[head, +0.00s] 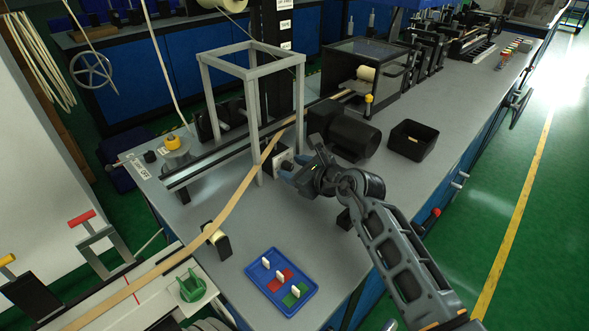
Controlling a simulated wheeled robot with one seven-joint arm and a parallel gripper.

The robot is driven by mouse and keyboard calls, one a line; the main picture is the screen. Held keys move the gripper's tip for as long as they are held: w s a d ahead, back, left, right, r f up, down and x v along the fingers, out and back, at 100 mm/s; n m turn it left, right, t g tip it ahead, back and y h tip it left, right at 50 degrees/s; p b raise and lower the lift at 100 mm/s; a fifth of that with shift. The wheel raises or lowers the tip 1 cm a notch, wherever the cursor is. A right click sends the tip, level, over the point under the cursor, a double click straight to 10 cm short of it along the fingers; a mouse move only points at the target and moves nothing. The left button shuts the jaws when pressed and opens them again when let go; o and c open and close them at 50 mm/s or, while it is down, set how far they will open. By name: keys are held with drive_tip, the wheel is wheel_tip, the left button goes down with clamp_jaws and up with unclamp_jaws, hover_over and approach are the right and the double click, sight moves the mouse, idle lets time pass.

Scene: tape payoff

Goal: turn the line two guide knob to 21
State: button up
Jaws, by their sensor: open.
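My gripper (289,175) is open in the head view. Its fingertips are close to a small pale box with a dark round face (283,160), beside the foot of the grey frame. This may be the line two guide knob, but its label and numbers are too small to read. The fingers partly cover the box, and I cannot tell whether they touch it. A tan tape (240,190) runs diagonally past the left of the box.
A grey open frame (203,90) stands over the tape path. A blue tray (258,270) with white pieces lies near the front edge.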

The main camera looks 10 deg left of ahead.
clamp_jaws()
idle(0.5)
drive_tip(key=shift+w+d+r+m+y+p, duration=0.15)
drive_tip(key=shift+m+y+p, duration=0.15)
drive_tip(key=shift+m+p, duration=0.25)
drive_tip(key=shift+w+m+g+y+p, duration=0.1)
drive_tip(key=shift+m+g+y+p, duration=0.3)
drive_tip(key=shift+m+g, duration=0.65)
drive_tip(key=m, duration=0.1)
drive_tip(key=m+g+y+b, duration=0.1)
drive_tip(key=m, duration=0.1)
drive_tip(key=shift+w+d+f+y, duration=0.15)
drive_tip(key=shift+f+y, duration=0.15)
drive_tip(key=shift+f, duration=0.05)
drive_tip(key=shift+m+g+y+b, duration=0.55)
drive_tip(key=shift+m+b, duration=0.25)
drive_tip(key=shift+b, duration=0.1)
